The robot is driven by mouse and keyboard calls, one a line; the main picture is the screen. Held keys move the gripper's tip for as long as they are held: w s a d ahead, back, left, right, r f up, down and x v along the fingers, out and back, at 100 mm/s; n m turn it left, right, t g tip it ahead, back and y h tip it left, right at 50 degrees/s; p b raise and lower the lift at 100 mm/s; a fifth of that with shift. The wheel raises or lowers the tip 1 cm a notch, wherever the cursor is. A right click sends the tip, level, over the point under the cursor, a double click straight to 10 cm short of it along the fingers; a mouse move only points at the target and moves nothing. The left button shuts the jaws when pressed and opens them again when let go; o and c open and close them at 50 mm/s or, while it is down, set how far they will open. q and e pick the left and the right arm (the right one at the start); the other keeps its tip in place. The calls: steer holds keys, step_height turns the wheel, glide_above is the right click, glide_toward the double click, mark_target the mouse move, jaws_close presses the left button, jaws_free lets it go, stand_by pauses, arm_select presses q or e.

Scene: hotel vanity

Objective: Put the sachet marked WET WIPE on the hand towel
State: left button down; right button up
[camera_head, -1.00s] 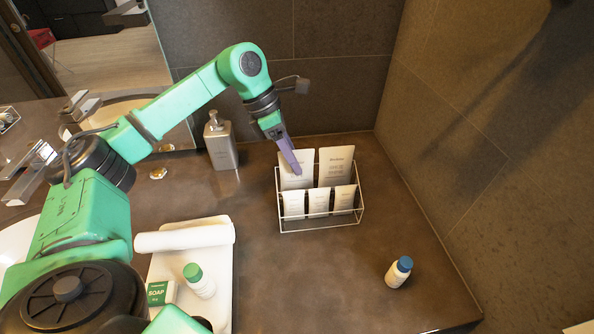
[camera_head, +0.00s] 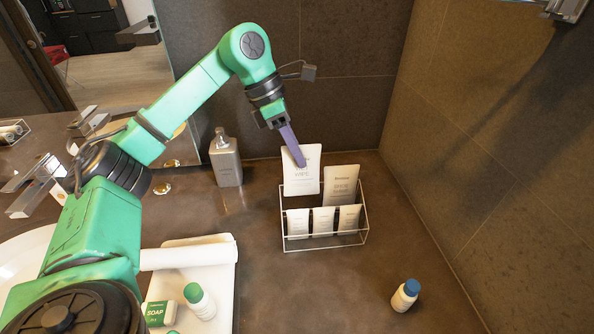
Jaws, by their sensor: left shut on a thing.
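The sachet marked WET WIPE (camera_head: 304,180) is white and upright at the back left of the wire rack (camera_head: 367,212), raised above the sachet beside it. My left gripper (camera_head: 299,160) is shut on its top edge from above. The hand towel (camera_head: 190,254) appears to be the rolled white cloth at the back of the white tray, left of the rack. My right gripper is not in view.
The rack also holds a larger sachet (camera_head: 341,186) and several small ones in front. The tray (camera_head: 222,285) holds a soap box (camera_head: 158,313) and a green-capped bottle (camera_head: 199,301). A dispenser (camera_head: 226,162) stands behind. A blue-capped bottle (camera_head: 404,296) stands at right.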

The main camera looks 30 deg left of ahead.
arm_select(q)
step_height(320, 180, up, 9)
steer(key=shift+r+p, duration=0.1)
steer(key=shift+p, duration=0.2)
step_height(320, 180, up, 5)
steer(key=shift+p, duration=1.15)
